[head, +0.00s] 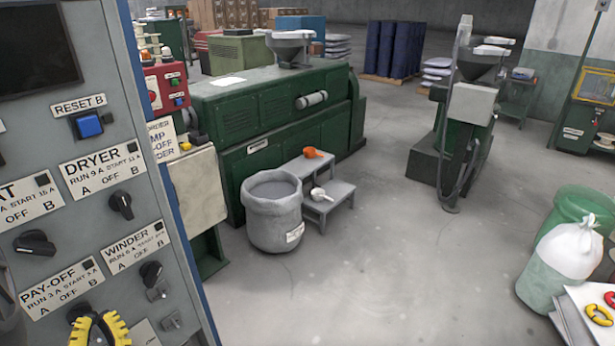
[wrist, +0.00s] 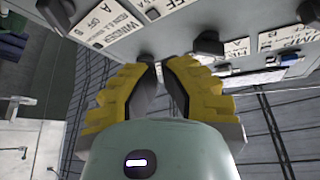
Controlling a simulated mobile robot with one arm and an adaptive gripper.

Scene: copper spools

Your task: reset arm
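My gripper (head: 98,320) is at the bottom left of the head view, in front of the lower part of the grey control panel (head: 28,270). In the wrist view its two yellow-padded fingers (wrist: 153,70) curve inward with a gap between them. A dark knob (head: 78,312) under the PAY-OFF label (head: 62,288) is close to the fingertips and partly hidden by them. I cannot tell whether they touch it. No object is visibly held. My arm behind the gripper is mostly out of the head view.
The WINDER knob (head: 150,272), DRYER knob (head: 121,204) and blue RESET B button (head: 88,125) stick out from the panel near my gripper. A grey bin (head: 274,225) and small steps (head: 325,206) stand beyond.

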